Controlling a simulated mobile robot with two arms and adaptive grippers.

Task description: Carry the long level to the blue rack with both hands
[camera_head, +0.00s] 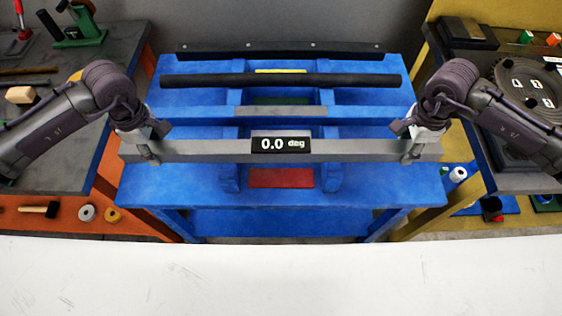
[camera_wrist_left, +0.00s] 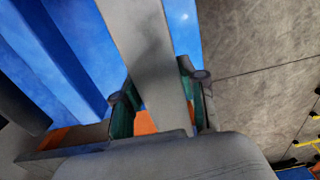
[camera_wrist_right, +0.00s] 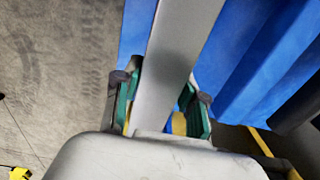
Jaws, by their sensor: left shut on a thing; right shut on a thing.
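The long level (camera_head: 210,151) is a grey bar with a black display reading 0.0 deg at its middle. It lies straight across the front of the blue rack (camera_head: 385,190) in the head view, and looks horizontal. My left gripper (camera_head: 148,150) is shut on its left end, and my right gripper (camera_head: 416,150) is shut on its right end. In the left wrist view the bar (camera_wrist_left: 150,60) runs between the fingers (camera_wrist_left: 160,105). The right wrist view shows the bar (camera_wrist_right: 180,60) between the other fingers (camera_wrist_right: 165,105). I cannot tell whether the level touches the rack.
A dark round bar (camera_head: 280,80), a black angle bar (camera_head: 280,48) and a grey bar (camera_head: 280,111) lie across the rack behind the level. A red patch (camera_head: 282,177) marks its front. Cluttered benches stand at left (camera_head: 120,95) and right (camera_head: 470,130).

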